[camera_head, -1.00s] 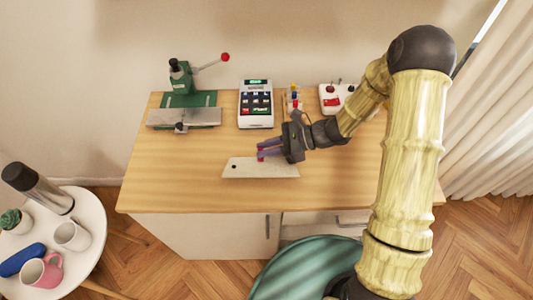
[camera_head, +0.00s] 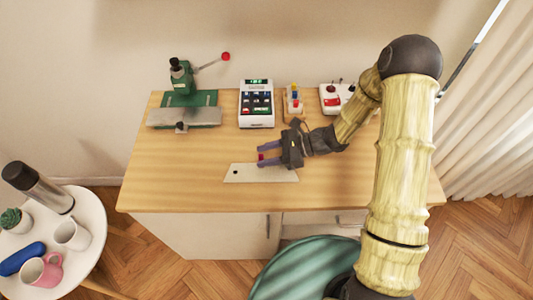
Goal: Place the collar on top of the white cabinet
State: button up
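A flat off-white piece (camera_head: 275,175) with a dark dot near its left end, likely the collar, lies on the wooden top of the white cabinet (camera_head: 215,235). My gripper (camera_head: 264,154) points left, just above or at the far edge of this piece. Its two purple-grey fingers are spread apart. A small red spot (camera_head: 261,156) shows between the fingertips; I cannot tell what it is. Contact between the fingers and the flat piece cannot be made out.
Along the back stand a green press (camera_head: 186,97) with a red-knobbed lever, a keypad device (camera_head: 256,104), a small rack (camera_head: 293,101) and a white-red box (camera_head: 333,99). A round side table (camera_head: 85,212) with cups is left. The wooden top's left part is clear.

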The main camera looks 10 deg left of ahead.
jog(key=v, duration=1.2)
jog(key=shift+d, duration=0.1)
jog(key=s+d+n+h, duration=0.1)
jog(key=s+n+h, duration=0.1)
jog(key=s+d+r+n+h, duration=0.1)
jog(key=s, duration=0.1)
jog(key=shift+d+n+g+h, duration=0.3)
jog(key=s+d+r+n+t+h, duration=0.2)
jog(key=d+r+n+t+h, duration=0.1)
jog(key=d+n, duration=0.3)
jog(key=s+d+r+n+t+h, duration=0.3)
jog(key=d+r+n+h, duration=0.1)
jog(key=d+n+h, duration=0.1)
jog(key=shift+s+d+r+n+h, duration=0.3)
jog(key=shift+d+n+h, duration=0.1)
jog(key=shift+d+h, duration=0.25)
jog(key=shift+a, duration=0.15)
